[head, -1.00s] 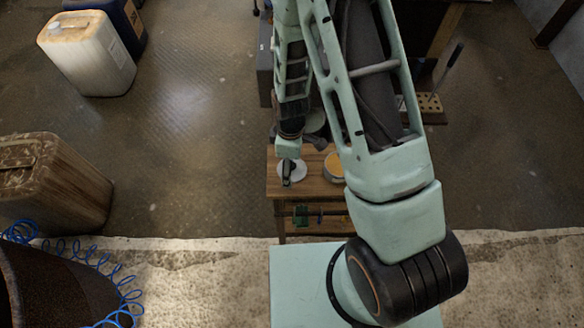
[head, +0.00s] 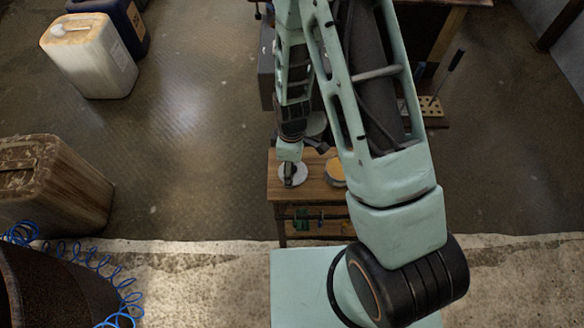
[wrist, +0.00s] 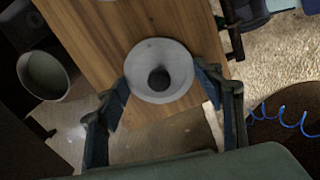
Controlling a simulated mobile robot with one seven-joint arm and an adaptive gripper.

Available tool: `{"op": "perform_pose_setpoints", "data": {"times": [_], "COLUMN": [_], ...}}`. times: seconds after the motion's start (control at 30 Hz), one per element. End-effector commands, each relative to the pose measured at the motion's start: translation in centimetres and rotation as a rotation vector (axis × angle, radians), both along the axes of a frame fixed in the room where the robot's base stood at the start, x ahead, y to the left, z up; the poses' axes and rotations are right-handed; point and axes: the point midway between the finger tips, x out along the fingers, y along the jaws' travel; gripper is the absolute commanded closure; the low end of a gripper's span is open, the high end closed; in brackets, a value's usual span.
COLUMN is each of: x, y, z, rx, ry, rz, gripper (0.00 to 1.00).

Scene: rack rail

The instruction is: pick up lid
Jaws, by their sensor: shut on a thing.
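The lid is a pale round disc with a dark round knob in its middle. It shows in the wrist view (wrist: 165,52) between my fingers, and in the head view (head: 300,176) at the left end of the small wooden table (head: 312,190). My gripper (wrist: 163,82) has one finger at each side of the lid's rim and is shut on it. In the head view my gripper (head: 289,179) reaches down over the lid and hides part of it. I cannot tell whether the lid touches the tabletop.
A round container with orange contents (head: 336,168) stands right of the lid, partly behind my arm. Small green items (head: 301,218) sit on the shelf below. A pale round vessel (wrist: 44,75) shows at the wrist view's left. Open floor lies left of the table.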

Motion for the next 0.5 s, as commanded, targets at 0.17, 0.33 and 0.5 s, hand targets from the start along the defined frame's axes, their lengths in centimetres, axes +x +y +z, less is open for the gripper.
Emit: {"op": "perform_pose_setpoints", "data": {"times": [0.17, 0.33, 0.5], "x": [0.1, -1.0, -3.3], "y": [0.0, -0.7, -2.0], "z": [1.5, 4.5, 7.6], "rx": [0.001, 0.000, 0.001], "ry": [-0.003, -0.003, -0.003], "rz": [0.001, -0.001, -0.002], "gripper": [0.62, 0.62, 0.62]}}
